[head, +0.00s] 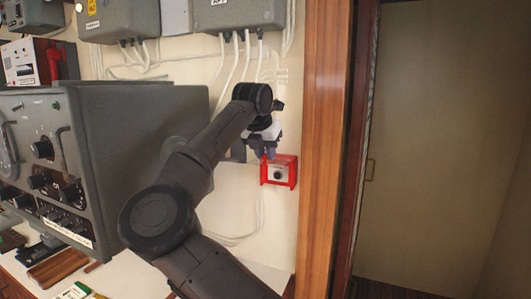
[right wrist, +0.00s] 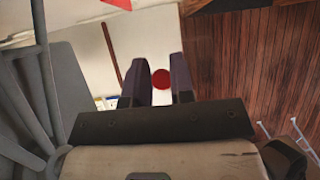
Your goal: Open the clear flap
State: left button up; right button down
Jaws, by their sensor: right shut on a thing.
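A red box (head: 279,171) with a dark round knob on its front is fixed to the pale wall, left of the wooden door post. I cannot make out the clear flap itself in either view. My right gripper (head: 266,153) is at the upper left edge of the red box, its fingers pointing down. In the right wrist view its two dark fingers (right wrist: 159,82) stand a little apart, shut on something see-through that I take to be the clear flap. A round red thing (right wrist: 161,79) shows between the fingertips; its distance is unclear. My left gripper is out of view.
Grey boxes (head: 238,15) with white cables hang above the red box. A large grey radio cabinet (head: 98,150) stands at the left, close to my right arm. The wooden post (head: 322,150) and a door (head: 425,140) are at the right.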

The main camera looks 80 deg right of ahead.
jog(key=shift+s+d, duration=0.1)
jog(key=shift+d, duration=0.05)
jog(key=c, duration=1.3)
grip_release()
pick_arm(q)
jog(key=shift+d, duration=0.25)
pick_arm(e)
jog(key=o, duration=0.3)
jog(key=shift+a+r, duration=0.35)
jog(key=shift+r, duration=0.2)
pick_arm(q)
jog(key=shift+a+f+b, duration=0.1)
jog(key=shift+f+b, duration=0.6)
pick_arm(e)
jog(key=shift+v, duration=6.3)
